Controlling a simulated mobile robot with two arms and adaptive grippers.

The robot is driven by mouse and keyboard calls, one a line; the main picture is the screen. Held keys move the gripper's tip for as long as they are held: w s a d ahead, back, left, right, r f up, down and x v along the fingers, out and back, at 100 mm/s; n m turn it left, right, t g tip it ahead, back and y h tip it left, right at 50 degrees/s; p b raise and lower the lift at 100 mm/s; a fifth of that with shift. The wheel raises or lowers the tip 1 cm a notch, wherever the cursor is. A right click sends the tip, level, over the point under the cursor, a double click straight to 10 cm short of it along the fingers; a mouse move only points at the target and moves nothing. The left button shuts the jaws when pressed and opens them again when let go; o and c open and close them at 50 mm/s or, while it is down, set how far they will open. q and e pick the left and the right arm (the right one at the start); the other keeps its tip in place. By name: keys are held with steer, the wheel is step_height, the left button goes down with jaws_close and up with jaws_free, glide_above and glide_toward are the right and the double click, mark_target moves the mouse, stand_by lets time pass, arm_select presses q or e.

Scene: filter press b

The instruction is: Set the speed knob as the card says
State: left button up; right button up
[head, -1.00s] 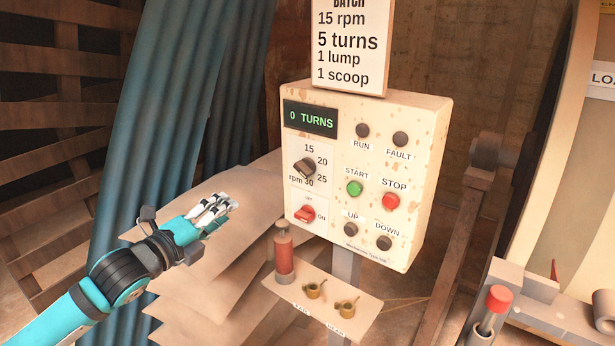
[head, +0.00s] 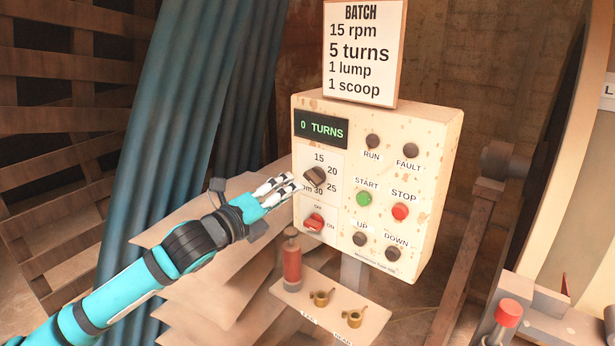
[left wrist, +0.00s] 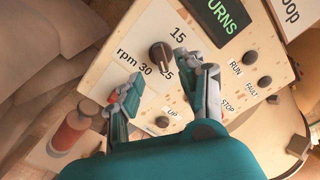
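The card (head: 364,52) on top of the control box reads BATCH, 15 rpm, 5 turns, 1 lump, 1 scoop. The dark speed knob (head: 315,177) sits on a white panel marked 15, 20, 25 and rpm 30; I cannot tell for certain which mark it points to. It also shows in the left wrist view (left wrist: 160,55), ahead of the fingertips. My left gripper (head: 290,184) is just left of the knob in the head view. In the left wrist view its fingers (left wrist: 157,75) are apart, with nothing between them. My right gripper is not in view.
The display (head: 321,128) reads 0 TURNS. A red OFF/ON switch (head: 314,222) is below the knob; green START (head: 364,198) and red STOP (head: 400,211) buttons are to the right. A shelf (head: 352,321) below holds a red cylinder (head: 292,262) and two brass scoops.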

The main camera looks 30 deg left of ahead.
mark_target(308, 179)
arm_select(q)
steer(key=w, duration=0.2)
steer(key=w+p, duration=0.1)
steer(key=w, duration=0.1)
steer(key=w+p, duration=0.1)
steer(key=w, duration=0.2)
steer(key=shift+w+d+r, duration=0.1)
steer(key=shift+d, duration=0.15)
steer(key=shift+w+d, duration=0.1)
steer(key=shift+w, duration=0.25)
jaws_close()
